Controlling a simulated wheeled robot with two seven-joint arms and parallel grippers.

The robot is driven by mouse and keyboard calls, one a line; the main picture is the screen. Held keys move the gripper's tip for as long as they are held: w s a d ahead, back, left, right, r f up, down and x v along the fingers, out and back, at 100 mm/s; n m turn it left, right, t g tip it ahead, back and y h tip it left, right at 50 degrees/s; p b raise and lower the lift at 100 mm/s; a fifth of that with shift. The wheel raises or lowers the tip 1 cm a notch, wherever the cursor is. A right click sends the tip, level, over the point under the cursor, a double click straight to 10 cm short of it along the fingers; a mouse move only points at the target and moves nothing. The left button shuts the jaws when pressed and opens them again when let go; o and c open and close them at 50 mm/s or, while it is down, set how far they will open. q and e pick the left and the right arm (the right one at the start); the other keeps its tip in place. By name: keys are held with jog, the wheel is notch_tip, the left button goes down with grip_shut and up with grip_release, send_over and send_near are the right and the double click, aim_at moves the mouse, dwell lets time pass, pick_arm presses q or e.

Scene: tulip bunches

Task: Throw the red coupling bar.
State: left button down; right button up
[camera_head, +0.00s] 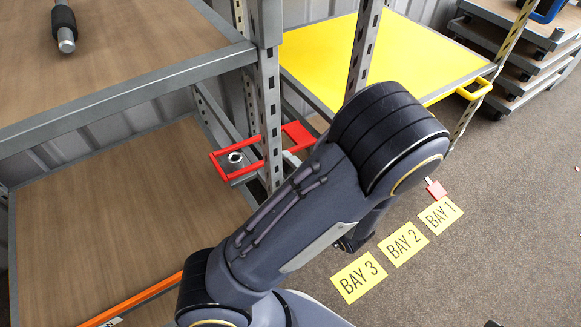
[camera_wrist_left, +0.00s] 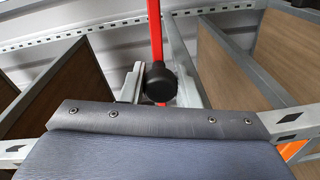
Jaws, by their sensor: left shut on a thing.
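In the wrist view a red coupling bar (camera_wrist_left: 154,32) runs down from the top edge to a black knob (camera_wrist_left: 160,82). My left gripper (camera_wrist_left: 158,96) is shut at the knob end of the bar; the grey housing in front hides most of the contact. In the head view my left arm covers the gripper. Red parts (camera_head: 217,153) show by the rack post in that view, with a short metal stub (camera_head: 235,158) inside a red frame. I cannot tell which of these belong to the bar. My right gripper is not in view.
Wooden shelves (camera_head: 130,175) with grey metal edges stand at left. A rod with a black grip (camera_head: 65,25) lies on the upper one. A yellow platform (camera_head: 420,55) stands behind my arm. Yellow bay labels (camera_head: 403,244) lie on open floor at right, near a small red piece (camera_head: 436,188).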

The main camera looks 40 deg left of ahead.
pick_arm(q)
jog(key=shift+d+f+n+b, duration=0.15)
jog(key=shift+f+n+b, duration=0.75)
jog(key=shift+f+b, duration=0.3)
jog(key=shift+s+f, duration=0.1)
jog(key=shift+f, duration=0.05)
dwell(0.4)
jog(key=c, duration=1.1)
grip_release()
jog(key=v, duration=0.8)
jog(key=shift+d+r, duration=0.3)
jog(key=shift+d, duration=0.1)
